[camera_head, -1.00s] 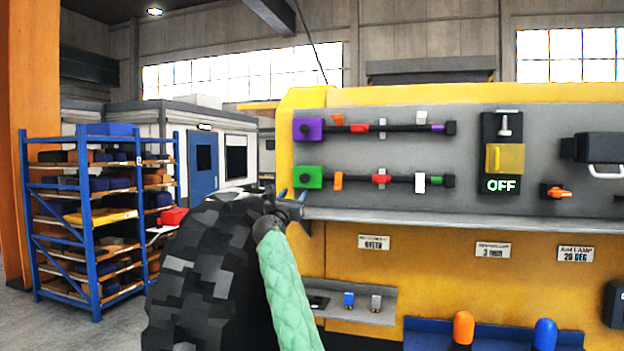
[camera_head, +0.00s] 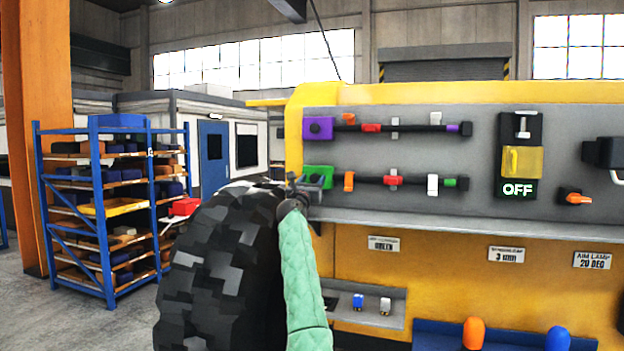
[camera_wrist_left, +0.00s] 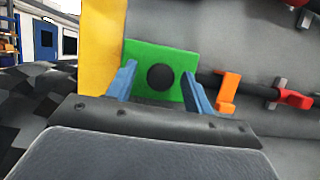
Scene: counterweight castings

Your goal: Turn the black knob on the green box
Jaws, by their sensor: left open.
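The green box (camera_head: 318,178) is fixed to the grey panel, at the left end of the lower dark pipe. In the left wrist view the green box (camera_wrist_left: 140,56) faces the camera, with the round black knob (camera_wrist_left: 160,77) on its front. My left gripper (camera_head: 306,182) is in front of the box and hides part of it in the head view. In the left wrist view its two blue fingers (camera_wrist_left: 158,82) are apart, one on each side of the knob, with nothing between them in contact that I can see. My right gripper is not in view.
An orange lever (camera_wrist_left: 228,92) sits on the pipe right of the box. A purple box (camera_head: 318,128) is on the pipe above. The grey ledge (camera_head: 450,228) runs below. A large dark tyre-like shape (camera_head: 222,270) stands at lower left.

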